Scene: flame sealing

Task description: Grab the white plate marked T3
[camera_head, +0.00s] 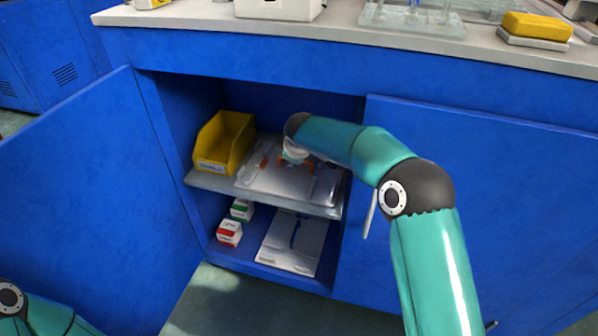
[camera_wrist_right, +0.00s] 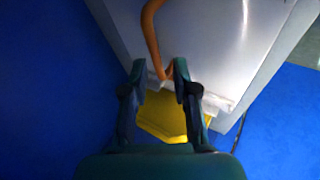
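A white plate or tray-like piece (camera_head: 277,183) with orange handles lies on the cabinet's upper shelf; no T3 mark is legible on it. My right arm reaches into the cabinet, and its gripper is mostly hidden behind the wrist in the head view. In the right wrist view, my right gripper (camera_wrist_right: 159,68) has its two fingers apart. An orange handle (camera_wrist_right: 151,35) runs down to between the fingertips, over a pale flat surface (camera_wrist_right: 205,40). I cannot tell whether the fingers touch it. My left gripper is out of view.
A yellow bin (camera_head: 224,141) stands left on the upper shelf (camera_head: 215,184). Small boxes with green (camera_head: 241,210) and red (camera_head: 229,233) marks and a white flat piece (camera_head: 293,243) lie below. The left door (camera_head: 95,200) stands open; the counter (camera_head: 190,18) overhangs.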

